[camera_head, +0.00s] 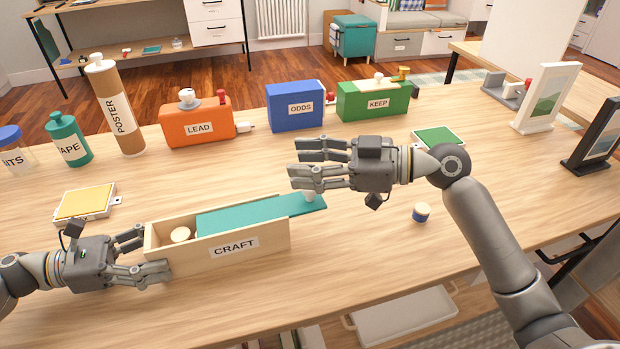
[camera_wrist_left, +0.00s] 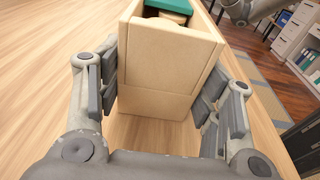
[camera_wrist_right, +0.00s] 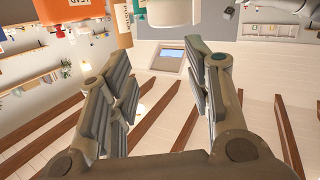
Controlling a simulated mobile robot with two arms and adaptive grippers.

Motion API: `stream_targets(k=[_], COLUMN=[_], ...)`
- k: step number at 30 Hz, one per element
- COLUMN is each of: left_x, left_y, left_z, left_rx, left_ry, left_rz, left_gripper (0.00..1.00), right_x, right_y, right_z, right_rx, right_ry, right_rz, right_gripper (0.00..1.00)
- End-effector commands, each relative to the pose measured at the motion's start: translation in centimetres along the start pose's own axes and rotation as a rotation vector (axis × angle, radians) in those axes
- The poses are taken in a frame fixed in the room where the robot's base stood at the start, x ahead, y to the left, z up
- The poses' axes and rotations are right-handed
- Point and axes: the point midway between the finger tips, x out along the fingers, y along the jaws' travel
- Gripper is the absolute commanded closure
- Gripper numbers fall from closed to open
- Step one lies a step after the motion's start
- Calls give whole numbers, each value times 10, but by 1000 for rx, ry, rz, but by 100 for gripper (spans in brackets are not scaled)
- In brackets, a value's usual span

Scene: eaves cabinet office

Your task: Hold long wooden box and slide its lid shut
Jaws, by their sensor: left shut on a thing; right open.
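The long wooden box (camera_head: 190,261), labelled CRAFT, lies at the table's front left. Its teal lid (camera_head: 235,216) covers the right part and sticks out past the right end, leaving the left end open. A pale round thing (camera_head: 180,234) shows inside. My left gripper (camera_head: 152,254) is shut on the box's left end, one finger set on each long side; the left wrist view shows the end wall (camera_wrist_left: 158,92) between its fingers. My right gripper (camera_head: 298,164) is open, at the lid's protruding end, just above a small pale knob (camera_head: 308,196) that it partly hides.
Behind stand an orange LEAD box (camera_head: 180,131), a blue ODDS box (camera_head: 285,118), a green KEEP box (camera_head: 365,107) and a POSTER tube (camera_head: 110,90). A yellow-topped tile (camera_head: 85,203) lies left. The front right tabletop is mostly clear.

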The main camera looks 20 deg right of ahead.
Motion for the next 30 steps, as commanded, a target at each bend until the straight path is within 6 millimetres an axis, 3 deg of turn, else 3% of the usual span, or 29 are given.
stream_targets(k=[6,15,22,30], left_x=[0,0,0,0], left_y=[0,0,0,0], left_z=[0,0,0,0], left_rx=[0,0,0,0], left_ry=[0,0,0,0], left_rz=[1,1,1,1], left_gripper=[76,76,76,76], right_x=[35,64,70,61], right_y=[-20,-44,-54,-50], right_z=[-16,-27,-31,-38], right_rx=[-42,-119,-189,-268], right_ry=[-91,-283,-474,-739], right_rz=[-176,-380,-492,-562], right_gripper=[54,54,54,54])
